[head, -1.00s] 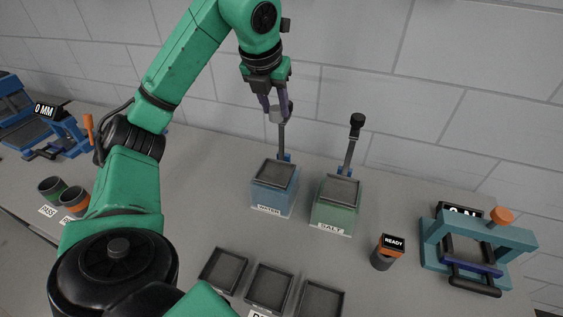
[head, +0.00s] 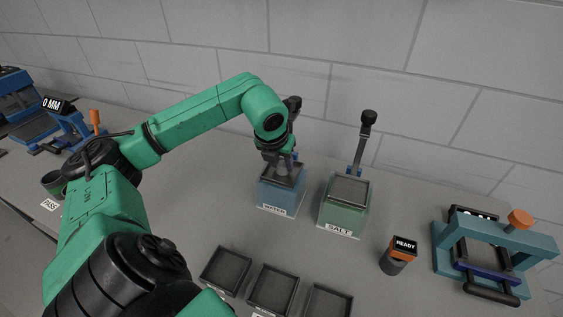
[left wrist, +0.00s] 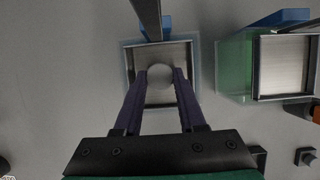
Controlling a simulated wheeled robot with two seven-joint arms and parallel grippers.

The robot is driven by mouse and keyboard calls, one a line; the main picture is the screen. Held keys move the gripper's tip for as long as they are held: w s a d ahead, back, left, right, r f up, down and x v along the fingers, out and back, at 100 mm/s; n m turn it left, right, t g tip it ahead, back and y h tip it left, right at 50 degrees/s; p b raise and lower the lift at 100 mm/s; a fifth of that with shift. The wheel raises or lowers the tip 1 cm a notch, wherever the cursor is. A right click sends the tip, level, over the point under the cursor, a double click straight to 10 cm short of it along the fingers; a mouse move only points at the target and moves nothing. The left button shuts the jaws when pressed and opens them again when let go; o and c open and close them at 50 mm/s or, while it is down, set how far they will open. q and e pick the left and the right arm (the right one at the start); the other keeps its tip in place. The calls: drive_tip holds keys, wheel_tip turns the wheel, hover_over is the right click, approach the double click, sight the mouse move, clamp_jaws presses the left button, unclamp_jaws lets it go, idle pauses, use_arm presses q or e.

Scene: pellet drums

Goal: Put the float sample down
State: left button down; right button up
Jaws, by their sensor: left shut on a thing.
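My left gripper (head: 284,160) is at the open top of the blue tank labelled WATER (head: 280,197). In the left wrist view its two purple fingers (left wrist: 160,80) are shut on the float sample (left wrist: 160,74), a pale grey round piece. The sample is over the middle of the square opening of the water tank (left wrist: 128,60), inside its rim as seen from above. My right gripper is not in view.
A green SALT tank (head: 343,211) stands just right, with a dark upright post (head: 363,140) behind it. Several dark trays (head: 226,268) lie in front. A READY button post (head: 400,254) and teal press frame (head: 495,250) stand at right. A blue gauge (head: 68,128) is far left.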

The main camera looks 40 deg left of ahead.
use_arm(q)
drive_tip(key=shift+c, duration=2.4)
unclamp_jaws()
drive_tip(key=shift+r, duration=0.1)
drive_tip(key=v, duration=1.2)
